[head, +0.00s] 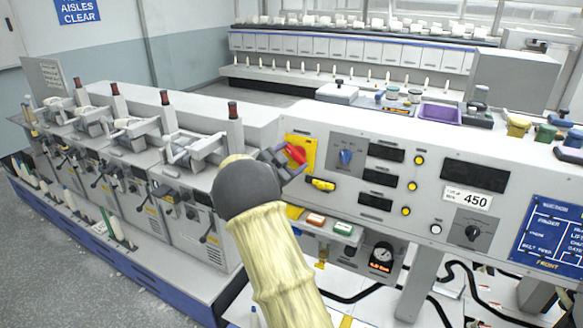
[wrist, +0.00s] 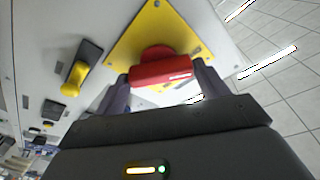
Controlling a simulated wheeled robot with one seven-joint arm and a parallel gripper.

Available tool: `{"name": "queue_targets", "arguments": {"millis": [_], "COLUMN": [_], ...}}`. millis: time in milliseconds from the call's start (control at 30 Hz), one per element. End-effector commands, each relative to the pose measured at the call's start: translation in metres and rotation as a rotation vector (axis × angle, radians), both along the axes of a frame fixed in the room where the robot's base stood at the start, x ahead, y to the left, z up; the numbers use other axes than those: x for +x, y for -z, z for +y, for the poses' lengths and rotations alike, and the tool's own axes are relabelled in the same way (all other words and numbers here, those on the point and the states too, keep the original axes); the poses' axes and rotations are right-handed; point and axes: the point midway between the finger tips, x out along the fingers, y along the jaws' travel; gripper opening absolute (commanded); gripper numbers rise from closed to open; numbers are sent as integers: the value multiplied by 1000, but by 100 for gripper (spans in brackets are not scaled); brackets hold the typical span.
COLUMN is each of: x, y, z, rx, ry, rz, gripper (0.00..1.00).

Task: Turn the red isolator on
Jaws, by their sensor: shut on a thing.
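The red isolator (head: 296,153) is a red rotary handle on a yellow plate (head: 308,146) at the left end of the grey control panel. In the wrist view the red handle (wrist: 160,72) stands out from the yellow plate (wrist: 190,42). My gripper (head: 283,156) reaches it from the left in the head view. In the wrist view my gripper's two fingers (wrist: 162,82) are on either side of the handle and shut on it. The fingertips are partly hidden by the handle and plate.
A blue knob (head: 345,156) and a yellow switch (head: 321,184) sit close to the isolator. The yellow switch also shows in the wrist view (wrist: 75,78). Displays and yellow buttons lie to the right. A spinning machine (head: 150,170) stands to the left.

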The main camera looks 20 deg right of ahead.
Motion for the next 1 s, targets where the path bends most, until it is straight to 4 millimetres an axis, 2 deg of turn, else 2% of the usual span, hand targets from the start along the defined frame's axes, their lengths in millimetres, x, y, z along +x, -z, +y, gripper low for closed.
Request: {"name": "queue_targets", "arguments": {"millis": [33, 700, 1000], "x": [0, 1, 2], "y": [4, 1, -1], "z": [-1, -1, -1], "rx": [31, 411, 541], "ry": [14, 169, 223], "rz": [-38, -519, -685], "gripper": [50, 50, 50]}}
